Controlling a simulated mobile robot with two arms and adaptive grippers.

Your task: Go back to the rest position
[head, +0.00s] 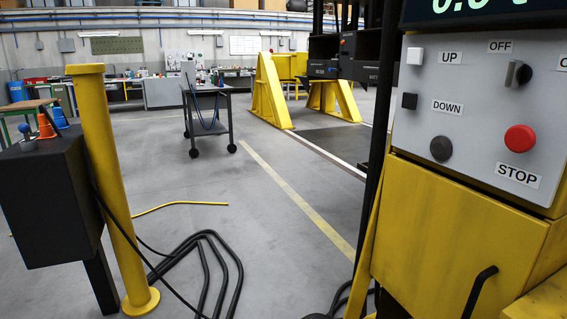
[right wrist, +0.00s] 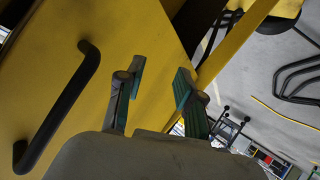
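My right gripper (right wrist: 162,78) shows in the right wrist view with its two fingers apart and nothing between them. It is in front of the yellow cabinet (right wrist: 110,30), with the black handle (right wrist: 65,105) to its left; I cannot tell the gap to the cabinet. In the head view the yellow cabinet (head: 450,245) stands at the right, under a grey control panel (head: 470,110) with UP, DOWN, OFF and STOP labels and a red button (head: 520,138). The black handle (head: 480,291) is low on its front. Neither gripper shows in the head view.
A yellow post (head: 105,180) and a black box (head: 45,200) on a stand are at the left. Black cables (head: 205,260) and a yellow hose (head: 180,206) lie on the floor. A dark cart (head: 208,110) stands farther back. Much of the middle floor is clear.

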